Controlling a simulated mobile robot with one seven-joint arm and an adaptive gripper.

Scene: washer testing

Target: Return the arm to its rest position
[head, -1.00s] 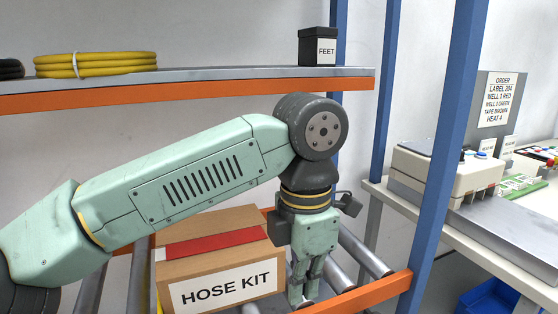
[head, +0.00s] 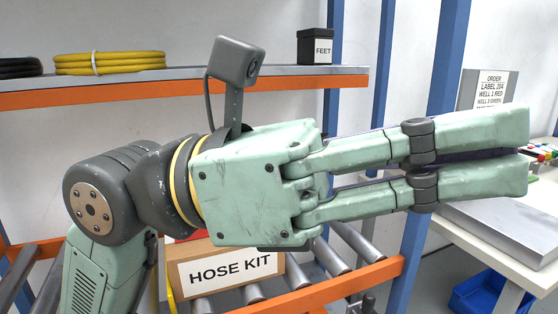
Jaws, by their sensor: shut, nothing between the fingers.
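My gripper (head: 518,158) is large and close in the head view, pointing right, with its pale green fingers together and nothing between them. Its palm (head: 250,185) and wrist are at the middle, with the wrist camera (head: 236,62) standing up above. My elbow joint (head: 93,205) is at the left, and the arm link below it runs down out of the picture. The fingers pass in front of a blue post and part of the table at the right.
A cardboard box marked HOSE KIT (head: 230,272) sits on the roller rack behind my gripper. The upper shelf (head: 200,92) holds yellow hose coils (head: 110,62) and a black FEET box (head: 315,46). A blue upright (head: 440,70) and a white table (head: 462,232) stand right. A blue bin (head: 490,296) is below.

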